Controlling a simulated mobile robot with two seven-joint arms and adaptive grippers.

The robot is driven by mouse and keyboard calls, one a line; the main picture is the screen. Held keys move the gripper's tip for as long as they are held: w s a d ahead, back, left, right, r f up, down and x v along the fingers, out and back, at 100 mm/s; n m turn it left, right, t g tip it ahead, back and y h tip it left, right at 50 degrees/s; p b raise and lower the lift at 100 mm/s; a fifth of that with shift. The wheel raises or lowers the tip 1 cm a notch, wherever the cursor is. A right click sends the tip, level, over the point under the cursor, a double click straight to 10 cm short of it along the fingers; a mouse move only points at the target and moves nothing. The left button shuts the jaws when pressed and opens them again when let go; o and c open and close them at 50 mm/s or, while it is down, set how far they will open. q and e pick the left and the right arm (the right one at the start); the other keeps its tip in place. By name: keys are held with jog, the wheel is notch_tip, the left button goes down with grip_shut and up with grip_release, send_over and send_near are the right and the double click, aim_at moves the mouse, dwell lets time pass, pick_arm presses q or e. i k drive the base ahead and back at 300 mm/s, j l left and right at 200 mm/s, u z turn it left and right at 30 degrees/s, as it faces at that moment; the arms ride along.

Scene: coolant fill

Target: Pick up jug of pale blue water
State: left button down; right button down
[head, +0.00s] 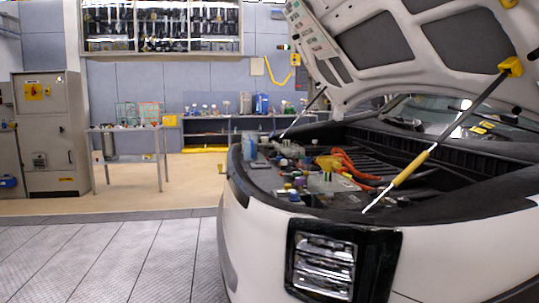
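A small pale blue container (249,147) stands at the left front corner of the open engine bay. It may be the jug of pale blue water, but it is too small to tell for sure. A darker blue container (262,103) stands on the back bench, with a paler one (246,103) beside it. Neither of my grippers is in view.
A white car (455,262) with its hood (375,50) propped open fills the right side. A grey cabinet (52,130) and a small metal table (130,130) with coloured racks stand at left. The back bench (215,118) holds several bottles. The floor at front left is clear.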

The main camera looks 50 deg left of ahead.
aim_at(250, 140)
jog(key=u, duration=1.75)
jog(key=i+j+z, duration=0.1)
jog(key=z, duration=0.25)
jog(key=i+j+z, duration=0.15)
jog(key=z, duration=0.2)
jog(key=j+z, duration=0.2)
jog(key=z, duration=0.15)
jog(key=j+z, duration=0.5)
jog(key=z, duration=0.15)
jog(key=k+j+z, duration=0.15)
jog(key=j, duration=0.2)
jog(key=k+j+z, duration=0.1)
jog(key=j, duration=0.25)
jog(key=k+j+z, duration=0.15)
jog(key=j, duration=0.2)
